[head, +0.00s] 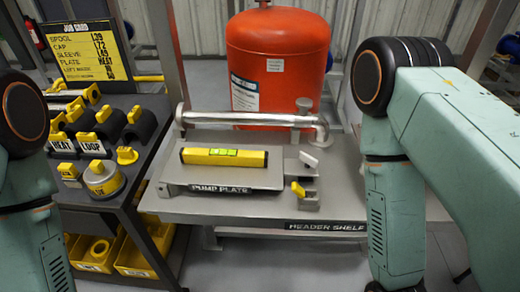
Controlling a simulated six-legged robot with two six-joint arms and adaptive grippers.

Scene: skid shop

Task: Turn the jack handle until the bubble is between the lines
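A yellow spirit level (200,155) with a green vial lies on the grey pump plate (250,180), on the header shelf. The bubble and its lines are too small to read. To the plate's right are two small grey blocks. The front block (307,203) has a yellow lever (298,189); the rear block (295,169) has a pale lever (308,159). I cannot tell which, if either, is the jack handle. My two arms come down at the left and right edges. Both grippers are out of view, and neither arm touches the level or the levers.
A silver pipe (250,118) runs behind the plate, before a red tank (277,60). A dark rack (145,160) at left holds yellow-tabbed parts, with yellow bins (135,262) below. A job card (84,50) stands behind it. The shelf's front right (340,195) is bare.

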